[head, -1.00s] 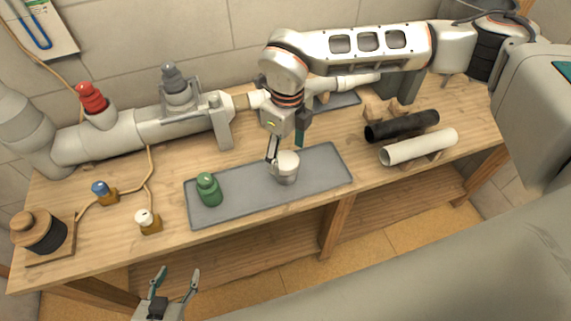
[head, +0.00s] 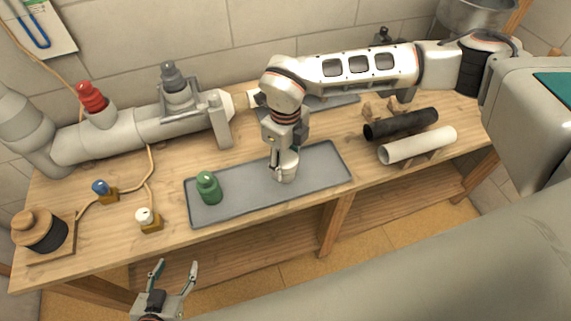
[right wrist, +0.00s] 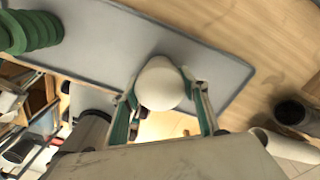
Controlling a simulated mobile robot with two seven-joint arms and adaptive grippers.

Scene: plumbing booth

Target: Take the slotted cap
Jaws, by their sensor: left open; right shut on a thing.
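A cream-white cap (head: 288,173) stands on the grey tray (head: 243,188), right of the tray's middle. No slot can be made out on it, so I cannot confirm it is the slotted cap. My right gripper (head: 285,156) is over the cap and shut on it. In the right wrist view the rounded cap (right wrist: 159,86) sits between the two fingers. A green ribbed cap (head: 208,188) stands on the tray's left part; part of it shows in the right wrist view (right wrist: 30,32). My left gripper (head: 175,271) is open and empty in front of the bench.
A grey pipe (head: 135,127) with a red plug (head: 92,97) and a grey plug (head: 173,76) runs along the back left. Blue (head: 101,188) and white (head: 144,216) valves stand at the front left. Black (head: 400,125) and white (head: 418,146) tubes lie at the right.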

